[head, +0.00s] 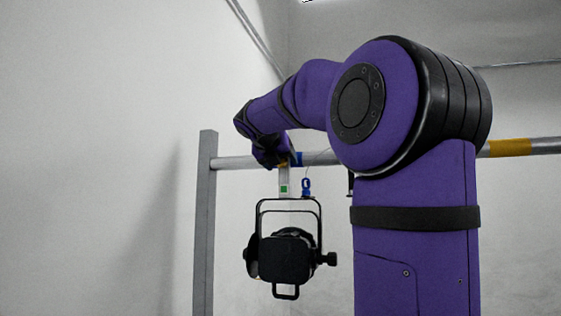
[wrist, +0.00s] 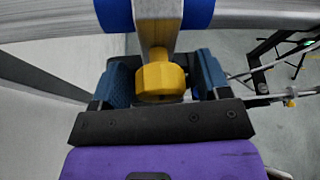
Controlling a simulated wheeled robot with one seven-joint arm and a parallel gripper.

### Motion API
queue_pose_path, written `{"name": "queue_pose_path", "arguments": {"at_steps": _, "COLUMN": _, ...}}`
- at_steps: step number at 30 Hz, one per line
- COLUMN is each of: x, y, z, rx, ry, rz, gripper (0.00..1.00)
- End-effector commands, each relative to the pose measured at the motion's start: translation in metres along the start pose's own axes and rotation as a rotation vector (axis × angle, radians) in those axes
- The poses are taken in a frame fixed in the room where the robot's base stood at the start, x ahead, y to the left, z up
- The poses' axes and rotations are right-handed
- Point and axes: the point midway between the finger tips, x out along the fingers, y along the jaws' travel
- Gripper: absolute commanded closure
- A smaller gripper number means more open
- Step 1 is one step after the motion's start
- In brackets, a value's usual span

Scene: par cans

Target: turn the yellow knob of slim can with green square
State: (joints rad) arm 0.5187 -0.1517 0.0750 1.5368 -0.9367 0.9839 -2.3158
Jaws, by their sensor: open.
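The slim can (head: 285,258) is black and hangs by its yoke from a clamp on the horizontal pipe. A green square (head: 284,189) marks the pale bracket above the yoke. The yellow knob (wrist: 161,80) is in the middle of the wrist view, below the bracket and a blue-banded pipe. My gripper (wrist: 165,85) is open, with one blue finger on each side of the knob. I cannot tell whether the fingers touch it. In the head view my arm hides most of the knob and gripper.
The pipe (head: 240,162) runs across to a grey upright post (head: 205,225) at the left. A blue safety-cable clip (head: 306,186) hangs beside the bracket. In the wrist view another black fixture (wrist: 272,45) and thin rods are at the right. A pale wall stands at the left.

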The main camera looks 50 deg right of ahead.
Motion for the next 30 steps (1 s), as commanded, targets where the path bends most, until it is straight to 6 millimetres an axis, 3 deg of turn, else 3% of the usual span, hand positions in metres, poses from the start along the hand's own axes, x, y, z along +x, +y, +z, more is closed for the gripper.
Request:
{"name": "queue_pose_path", "arguments": {"at_steps": 2, "x": -0.0001, "y": 0.0, "z": 0.0, "rx": 0.0, "ry": 0.0, "rz": 0.0, "gripper": 0.31}}
{"name": "queue_pose_path", "arguments": {"at_steps": 3, "x": -0.0001, "y": 0.0, "z": 0.0, "rx": 0.0, "ry": 0.0, "rz": 0.0, "gripper": 0.35}}
{"name": "queue_pose_path", "arguments": {"at_steps": 9, "x": -0.0003, "y": 0.0001, "z": 0.0, "rx": 0.0, "ry": 0.0, "rz": 0.0, "gripper": 0.8}}
{"name": "queue_pose_path", "arguments": {"at_steps": 20, "x": -0.0006, "y": 0.0003, "z": 0.0001, "rx": 0.043, "ry": -0.001, "rz": 0.02, "gripper": 0.8}}
{"name": "queue_pose_path", "arguments": {"at_steps": 30, "x": -0.0013, "y": 0.0, "z": -0.0001, "rx": 0.257, "ry": 0.0, "rz": 0.111, "gripper": 0.8}}
